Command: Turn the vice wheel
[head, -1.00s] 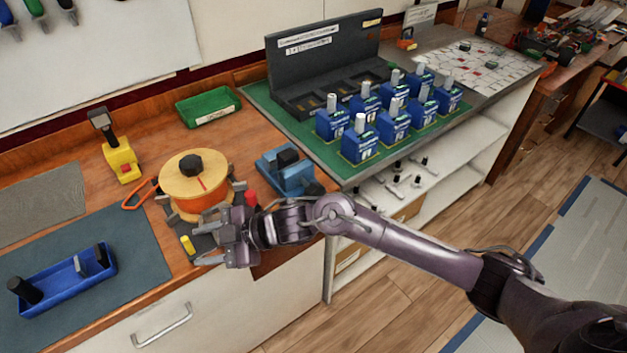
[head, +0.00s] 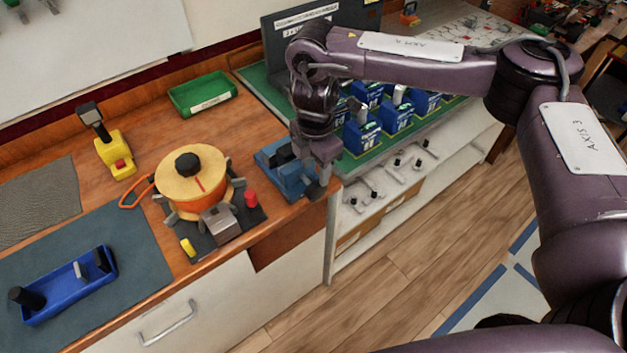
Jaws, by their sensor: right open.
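A blue vice (head: 272,162) with a dark block at its top stands near the bench's front edge. My right gripper (head: 318,182) points down at the vice's right front side and covers part of it. It is open and nothing shows between its fingers. I cannot tell whether it touches the vice. No separate wheel on the vice can be made out; that side is behind the gripper. My left gripper is not in view.
A round orange drum (head: 192,183) with a black knob sits left of the vice, beside a red button (head: 251,198). A green tray (head: 203,93) lies behind. Blue breakers (head: 361,134) stand on the green mat to the right. A blue tray (head: 70,285) lies front left.

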